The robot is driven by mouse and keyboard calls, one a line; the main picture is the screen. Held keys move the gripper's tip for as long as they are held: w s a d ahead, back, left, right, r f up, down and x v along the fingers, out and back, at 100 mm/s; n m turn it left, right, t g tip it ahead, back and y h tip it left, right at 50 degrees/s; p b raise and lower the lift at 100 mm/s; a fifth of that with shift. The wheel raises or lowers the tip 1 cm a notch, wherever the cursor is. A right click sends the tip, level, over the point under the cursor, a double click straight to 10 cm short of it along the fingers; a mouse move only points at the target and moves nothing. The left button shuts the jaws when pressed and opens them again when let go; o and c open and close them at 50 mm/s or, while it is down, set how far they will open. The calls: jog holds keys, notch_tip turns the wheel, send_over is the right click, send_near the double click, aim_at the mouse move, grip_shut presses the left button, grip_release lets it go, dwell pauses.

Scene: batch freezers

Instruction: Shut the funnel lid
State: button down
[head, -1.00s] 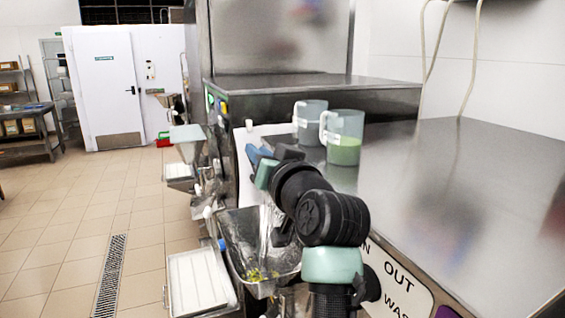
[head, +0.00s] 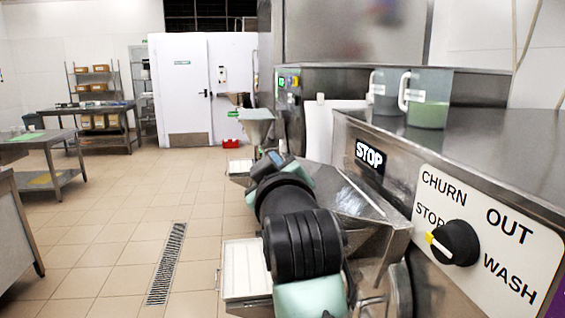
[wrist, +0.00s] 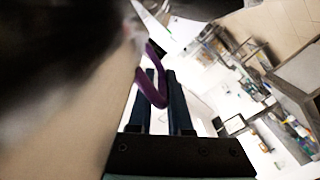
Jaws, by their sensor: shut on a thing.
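The funnel (head: 385,245) is a metal hopper on the machine's front, right of my arm in the head view. A shiny metal plate, seemingly its lid (head: 365,200), lies over or just above its mouth. I cannot tell whether it rests fully on the rim. My gripper (head: 277,157) is beyond my black wrist, left of the plate, and its fingertips are small there. In the wrist view my dark blue fingers (wrist: 166,100) are close together at a purple loop handle (wrist: 152,92), shut on it. My arm hides the funnel's left part.
The machine carries a black knob (head: 455,243) on a white panel and a lit STOP sign (head: 370,155). Two jugs (head: 428,97) stand on its top. A white tray (head: 245,268) sits low beside my arm.

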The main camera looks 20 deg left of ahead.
notch_tip(320, 180, down, 6)
jog(key=n+b, duration=0.2)
jog(key=b, duration=0.1)
jog(key=shift+s+a+b, duration=0.15)
jog(key=shift+a+b, duration=0.15)
jog(key=shift+f, duration=0.25)
jog(key=c, duration=1)
grip_release()
jog(key=shift+o, duration=0.4)
jog(key=shift+d+r, duration=0.1)
jog(key=shift+s, duration=0.1)
jog(key=b+v, duration=0.2)
jog(key=v, duration=1)
jog(key=shift+s+d+r, duration=0.2)
jog(key=shift+s, duration=0.2)
